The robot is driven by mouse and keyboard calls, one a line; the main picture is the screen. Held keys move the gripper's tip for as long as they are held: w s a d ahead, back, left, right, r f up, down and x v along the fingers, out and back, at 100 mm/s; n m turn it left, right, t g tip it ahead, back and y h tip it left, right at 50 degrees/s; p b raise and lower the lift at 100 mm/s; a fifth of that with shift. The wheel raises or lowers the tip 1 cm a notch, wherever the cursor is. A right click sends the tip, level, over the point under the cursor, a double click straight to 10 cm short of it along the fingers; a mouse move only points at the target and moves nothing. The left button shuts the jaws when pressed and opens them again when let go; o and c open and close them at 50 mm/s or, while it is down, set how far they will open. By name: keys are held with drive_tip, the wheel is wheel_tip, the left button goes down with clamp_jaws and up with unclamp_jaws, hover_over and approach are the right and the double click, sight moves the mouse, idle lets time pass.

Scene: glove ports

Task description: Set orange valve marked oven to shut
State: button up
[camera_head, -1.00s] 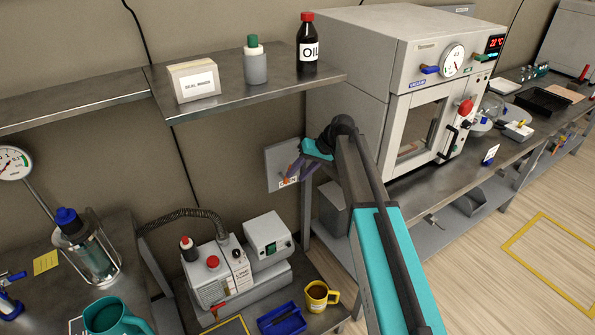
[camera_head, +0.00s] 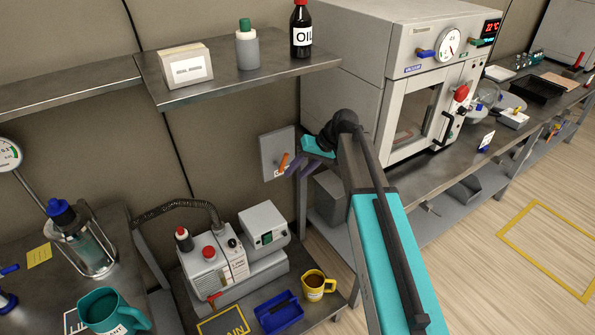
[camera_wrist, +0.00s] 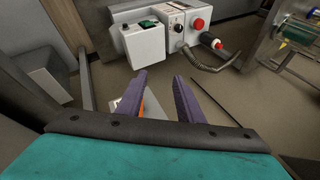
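The orange valve handle (camera_head: 283,161) sits on a grey wall panel (camera_head: 271,146) below the shelf. The handle slants, its upper end leaning right, and the label under it is mostly hidden. My gripper (camera_head: 296,169) has purple fingers just right of the handle, in front of the panel's right edge. In the wrist view my gripper (camera_wrist: 159,76) is open, with its fingers apart. A bit of the orange handle (camera_wrist: 143,107) shows by the inner side of the left finger, and the pale panel (camera_wrist: 158,105) shows between the fingers. Whether they touch the handle cannot be told.
A vacuum oven (camera_head: 420,80) stands on the bench right of my arm. A shelf (camera_head: 225,82) with a box and bottles hangs above left. A pump (camera_head: 215,262), a grey box (camera_head: 263,228), a blue tray (camera_head: 279,313) and a yellow mug (camera_head: 314,286) are below.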

drive_tip(key=shift+s+f, duration=0.1)
drive_tip(key=shift+f, duration=0.05)
drive_tip(key=c, duration=0.6)
drive_tip(key=shift+s+d+f, duration=0.1)
drive_tip(key=shift+f, duration=0.2)
clamp_jaws()
drive_tip(key=s+d+f+m+g+h, duration=0.15)
drive_tip(key=s+d+f, duration=0.25)
drive_tip(key=s+f, duration=0.7)
drive_tip(key=s+d+f+m+g+h, duration=0.15)
drive_tip(key=s+d+f, duration=0.4)
drive_tip(key=f, duration=1.05)
drive_tip(key=s+d+f+g+h, duration=0.1)
drive_tip(key=s+f, duration=0.3)
drive_tip(key=s, duration=0.6)
drive_tip(key=s+d+f+g+h, duration=0.1)
drive_tip(key=s+d+f, duration=0.2)
drive_tip(key=s, duration=0.7)
drive_tip(key=s+d+f+g+h, duration=0.1)
drive_tip(key=s+d+f+g, duration=0.1)
drive_tip(key=s+f, duration=0.5)
drive_tip(key=s, duration=0.3)
drive_tip(key=shift+d, duration=0.15)
drive_tip(key=shift+f, duration=0.1)
